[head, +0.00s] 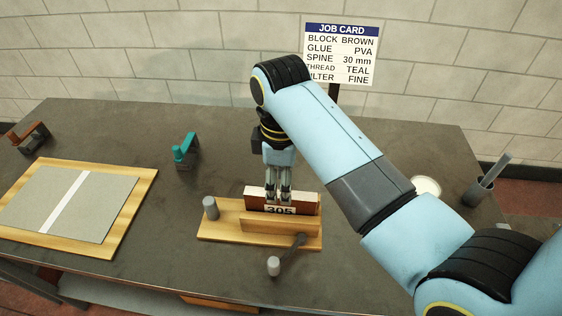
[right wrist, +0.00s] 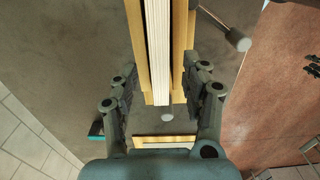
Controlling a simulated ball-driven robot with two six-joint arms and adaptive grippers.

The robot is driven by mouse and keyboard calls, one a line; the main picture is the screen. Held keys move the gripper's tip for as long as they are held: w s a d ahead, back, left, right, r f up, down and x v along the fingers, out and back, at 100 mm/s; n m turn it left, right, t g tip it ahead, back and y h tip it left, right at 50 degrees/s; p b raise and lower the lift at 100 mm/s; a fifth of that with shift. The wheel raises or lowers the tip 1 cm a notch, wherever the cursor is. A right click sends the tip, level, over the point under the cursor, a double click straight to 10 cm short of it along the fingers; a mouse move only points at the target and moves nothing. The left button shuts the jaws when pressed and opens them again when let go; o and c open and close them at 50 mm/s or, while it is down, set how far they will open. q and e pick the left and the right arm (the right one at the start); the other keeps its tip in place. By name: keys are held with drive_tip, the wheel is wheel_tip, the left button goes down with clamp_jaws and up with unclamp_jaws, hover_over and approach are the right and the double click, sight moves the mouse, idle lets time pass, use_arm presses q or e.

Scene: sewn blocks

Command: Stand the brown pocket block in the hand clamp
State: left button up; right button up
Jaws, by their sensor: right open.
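The brown pocket block (head: 309,205) stands upright in the hand clamp (head: 216,229), its white page edges on top, between the clamp's wooden boards. In the right wrist view the pages (right wrist: 158,50) run between the boards, with a thin brown cover beside them. A label reading 305 shows at the block in the head view. My right gripper (head: 278,196) points down over the block. In the right wrist view its fingers (right wrist: 163,95) are open, apart on both sides of the block's end. Finger contact cannot be told. My left gripper is not in view.
A board with a grey sheet and white strip (head: 121,210) lies at left. A teal tool (head: 185,152) and a brown-grey tool (head: 29,138) stand behind. A job card (head: 341,55) stands at the back. A white dish (head: 427,186) and grey cup (head: 476,191) are at right.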

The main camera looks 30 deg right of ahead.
wheel_tip(320, 180, up, 7)
drive_tip(key=shift+f, duration=0.1)
idle(0.6)
